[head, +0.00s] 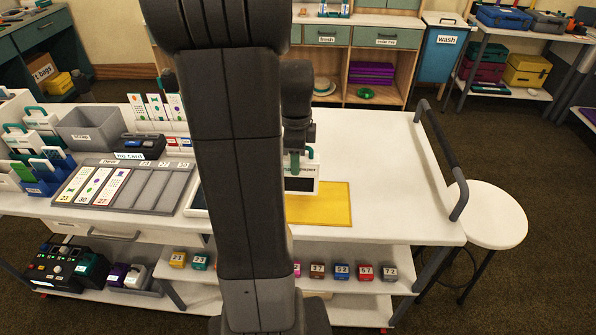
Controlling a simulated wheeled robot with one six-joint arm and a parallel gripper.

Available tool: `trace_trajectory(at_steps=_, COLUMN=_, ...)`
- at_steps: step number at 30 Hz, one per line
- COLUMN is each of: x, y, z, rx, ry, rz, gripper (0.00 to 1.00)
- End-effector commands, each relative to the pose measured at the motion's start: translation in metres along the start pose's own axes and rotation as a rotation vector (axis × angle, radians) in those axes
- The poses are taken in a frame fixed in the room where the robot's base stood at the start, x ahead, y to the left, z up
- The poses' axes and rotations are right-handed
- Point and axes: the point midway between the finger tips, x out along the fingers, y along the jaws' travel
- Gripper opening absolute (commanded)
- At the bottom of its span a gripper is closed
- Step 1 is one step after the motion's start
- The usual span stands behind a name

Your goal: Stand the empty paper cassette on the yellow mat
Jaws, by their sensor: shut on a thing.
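A white paper cassette (306,187) with a teal handle, a dark window and a partly hidden "paper" label hangs upright in my gripper (297,155). My gripper points down and is shut on its handle. The yellow mat (330,208) lies flat on the white tabletop. The cassette's lower edge overlaps the mat's far left part in the head view; I cannot tell whether it touches the mat. My arm hides the mat's left side and part of the cassette's left side.
On the table's left stand a grey rack (150,190) with printed strips, a grey bin (92,128) and several white cases (38,118) with teal handles. The white tabletop (395,170) right of the mat is clear up to a dark rail (441,148). A round stool (490,215) stands beyond it.

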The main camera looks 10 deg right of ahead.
Motion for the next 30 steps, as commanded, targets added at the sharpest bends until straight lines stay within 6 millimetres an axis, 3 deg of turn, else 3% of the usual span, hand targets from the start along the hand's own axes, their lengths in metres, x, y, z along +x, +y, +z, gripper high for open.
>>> trace_trajectory(at_steps=9, x=0.037, y=0.000, z=0.000, rx=-0.001, ry=0.000, rz=0.001, gripper=0.00)
trace_trajectory(at_steps=21, x=0.043, y=0.000, z=0.000, rx=-0.001, ry=0.000, rz=-0.001, gripper=0.00)
trace_trajectory(at_steps=22, x=0.043, y=0.000, z=0.000, rx=-0.001, ry=0.000, rz=-0.001, gripper=0.40)
trace_trajectory(at_steps=24, x=0.042, y=0.000, z=0.000, rx=-0.001, ry=0.000, rz=0.000, gripper=0.54)
trace_trajectory(at_steps=25, x=0.042, y=0.000, z=0.000, rx=-0.001, ry=0.000, rz=0.000, gripper=0.58)
trace_trajectory(at_steps=30, x=0.042, y=0.000, z=0.000, rx=-0.001, ry=0.000, rz=0.000, gripper=0.58)
